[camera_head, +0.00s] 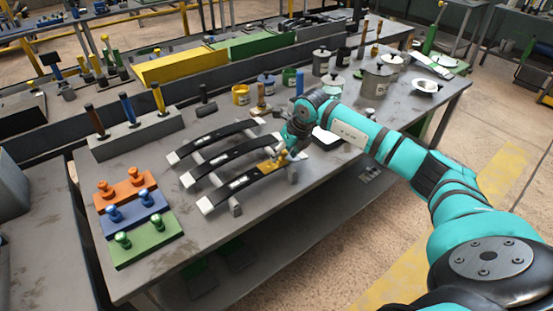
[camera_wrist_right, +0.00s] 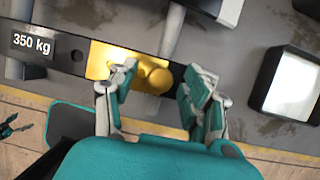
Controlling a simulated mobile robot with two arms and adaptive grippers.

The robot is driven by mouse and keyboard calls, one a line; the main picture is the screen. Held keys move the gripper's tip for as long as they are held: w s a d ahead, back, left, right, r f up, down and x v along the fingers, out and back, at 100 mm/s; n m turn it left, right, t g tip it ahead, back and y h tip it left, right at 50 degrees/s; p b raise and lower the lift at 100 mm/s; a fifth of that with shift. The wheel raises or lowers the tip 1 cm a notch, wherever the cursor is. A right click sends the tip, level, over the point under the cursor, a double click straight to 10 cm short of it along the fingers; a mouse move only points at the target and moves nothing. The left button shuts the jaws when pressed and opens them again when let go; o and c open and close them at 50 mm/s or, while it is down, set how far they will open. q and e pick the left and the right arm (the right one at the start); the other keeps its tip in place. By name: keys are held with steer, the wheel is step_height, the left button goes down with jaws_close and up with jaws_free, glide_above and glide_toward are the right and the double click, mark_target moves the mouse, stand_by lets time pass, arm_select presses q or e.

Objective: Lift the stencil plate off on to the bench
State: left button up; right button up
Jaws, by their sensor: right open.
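The yellow stencil plate (camera_wrist_right: 101,58) lies on the front dark spring leaf (camera_wrist_right: 68,57), by its "350 kg" label. A round yellow knob (camera_wrist_right: 159,80) stands up from the plate. In the head view the plate (camera_head: 268,167) is near the right end of the leaf (camera_head: 240,187). My right gripper (camera_wrist_right: 160,84) is open, with its fingers on either side of the knob; I cannot tell whether they touch it. In the head view the right gripper (camera_head: 284,157) is small and partly hides the plate. A small teal part at the wrist view's left edge may be my left gripper.
Two more spring leaves lie behind on the grey bench (camera_head: 262,221). Orange, blue and green knobbed blocks (camera_head: 150,245) stand at the left. A black-framed white tray (camera_wrist_right: 294,86) is right of the gripper. Pots (camera_head: 376,81) stand at the back right.

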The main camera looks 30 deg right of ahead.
jaws_close()
steer(key=shift+r, duration=0.1)
steer(key=shift+r, duration=0.1)
